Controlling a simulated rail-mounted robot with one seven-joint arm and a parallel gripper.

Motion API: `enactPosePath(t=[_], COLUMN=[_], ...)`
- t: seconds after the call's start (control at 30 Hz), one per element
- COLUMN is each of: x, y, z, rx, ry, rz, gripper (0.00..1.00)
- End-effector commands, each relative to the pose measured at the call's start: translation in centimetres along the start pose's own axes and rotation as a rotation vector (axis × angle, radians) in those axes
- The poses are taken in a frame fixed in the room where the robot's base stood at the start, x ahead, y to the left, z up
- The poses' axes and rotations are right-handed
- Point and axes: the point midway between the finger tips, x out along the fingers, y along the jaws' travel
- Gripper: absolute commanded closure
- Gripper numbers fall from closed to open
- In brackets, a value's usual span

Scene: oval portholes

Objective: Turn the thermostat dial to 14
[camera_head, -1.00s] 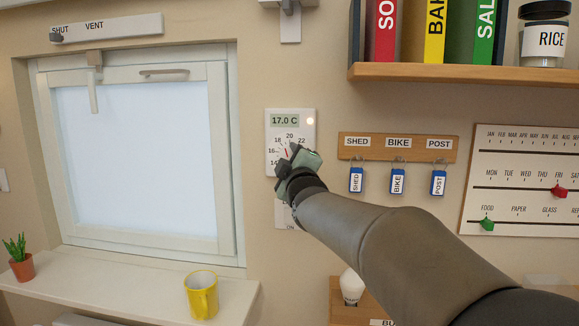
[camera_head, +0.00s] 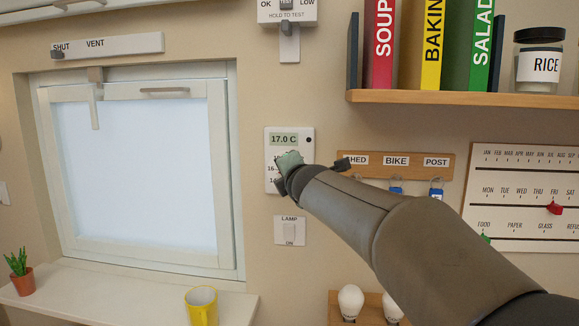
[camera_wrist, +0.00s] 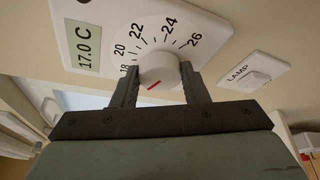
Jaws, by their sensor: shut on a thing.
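The thermostat (camera_head: 305,160) is a white wall plate with a display reading 17.0 C; it also shows in the wrist view (camera_wrist: 205,22). Its round white dial (camera_wrist: 158,68) has a red pointer mark, with the numbers 18 to 26 visible around it in the wrist view. My gripper (camera_wrist: 160,78) is shut on the dial, one dark finger on each side of it. In the head view my gripper (camera_head: 288,165) covers the dial and most of the scale. The red mark points toward my gripper, and the numbers on that side are hidden.
A lamp switch (camera_head: 289,231) is on the wall just below the thermostat. A key rack (camera_head: 400,170) hangs to the right, partly behind my arm. A shelf (camera_head: 450,98) with books and a rice jar is above. The window (camera_head: 140,165) is to the left.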

Motion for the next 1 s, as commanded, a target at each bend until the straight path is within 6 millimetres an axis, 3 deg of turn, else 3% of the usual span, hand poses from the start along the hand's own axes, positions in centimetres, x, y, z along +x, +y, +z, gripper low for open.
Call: enactPosePath(t=[0.6, 1.0], x=[0.02, 0.1], y=[0.73, 0.59], z=[-0.07, -0.27], rx=[-0.527, -0.747], ry=[0.003, 0.003], rz=[-0.22, -0.31], gripper=[0.82, 0.82])
